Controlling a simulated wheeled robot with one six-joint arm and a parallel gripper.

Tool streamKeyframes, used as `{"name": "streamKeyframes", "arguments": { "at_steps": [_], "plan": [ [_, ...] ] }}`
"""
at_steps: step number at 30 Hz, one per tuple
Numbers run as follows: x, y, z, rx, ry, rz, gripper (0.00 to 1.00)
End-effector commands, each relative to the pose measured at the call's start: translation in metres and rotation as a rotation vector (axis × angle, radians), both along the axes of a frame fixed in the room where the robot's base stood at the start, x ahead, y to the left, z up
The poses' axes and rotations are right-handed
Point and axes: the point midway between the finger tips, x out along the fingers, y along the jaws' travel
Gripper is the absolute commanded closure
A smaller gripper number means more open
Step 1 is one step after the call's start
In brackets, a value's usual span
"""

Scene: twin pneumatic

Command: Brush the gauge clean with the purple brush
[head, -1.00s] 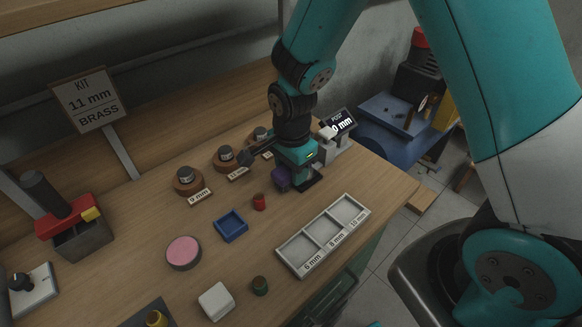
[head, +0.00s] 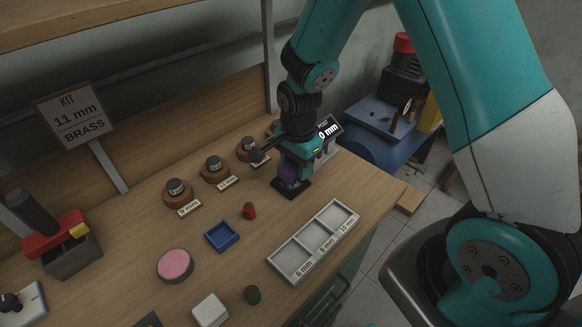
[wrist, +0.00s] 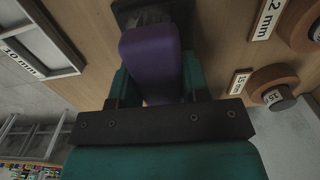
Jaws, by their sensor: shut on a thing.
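My gripper (head: 297,165) is shut on the purple brush (head: 289,173). The brush handle also fills the space between the fingers in the wrist view (wrist: 150,60). The gauge (head: 329,128), a small post with a dark screen reading 0 mm, stands just behind and to the right of my gripper. Its lower part is mostly hidden by my gripper, and any dirt on it is not visible.
Several wooden holders with labels (head: 215,168) line the back. A blue tray (head: 222,237), a red cap (head: 249,211) and a pink disc (head: 175,265) lie to the left. A white three-compartment tray (head: 300,256) sits in front, near the bench edge. Open wood lies between.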

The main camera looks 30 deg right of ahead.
Motion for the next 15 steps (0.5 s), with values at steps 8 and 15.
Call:
{"name": "streamKeyframes", "arguments": {
  "at_steps": [8, 15],
  "plan": [
    [0.005, -0.018, 0.0, -0.013, -0.004, -0.013, 0.96],
    [0.001, -0.006, 0.0, -0.012, -0.005, -0.01, 0.96]
  ]
}}
